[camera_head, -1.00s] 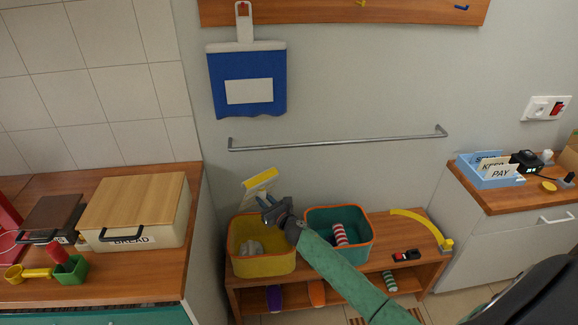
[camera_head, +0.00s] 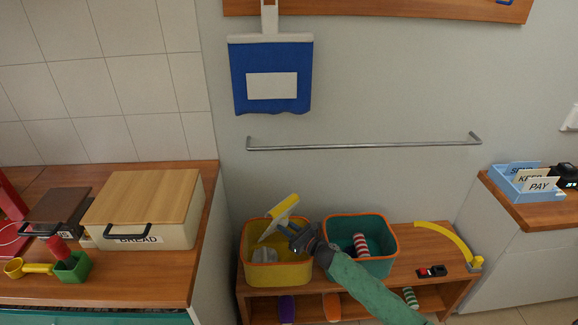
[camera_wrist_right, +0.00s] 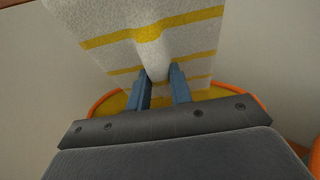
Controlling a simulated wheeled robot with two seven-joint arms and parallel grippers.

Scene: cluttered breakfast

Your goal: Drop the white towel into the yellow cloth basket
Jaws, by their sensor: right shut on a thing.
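The white towel with yellow stripes (camera_head: 280,218) hangs from my right gripper (camera_head: 290,232), above the yellow cloth basket (camera_head: 277,274). In the right wrist view the towel (camera_wrist_right: 190,22) is pinched between the two blue fingers of the right gripper (camera_wrist_right: 160,85). The basket's orange rim (camera_wrist_right: 250,98) shows below and behind the towel there. A bundled grey-white item (camera_head: 264,254) lies inside the yellow basket. My left gripper is not in view.
A teal basket (camera_head: 376,264) with a red-striped roll stands to the right on the same wooden bench (camera_head: 430,250). A yellow curved object (camera_head: 448,236) is at the bench's right end. A metal rail (camera_head: 360,147) runs along the wall above. A bread box (camera_head: 145,210) stands on the left counter.

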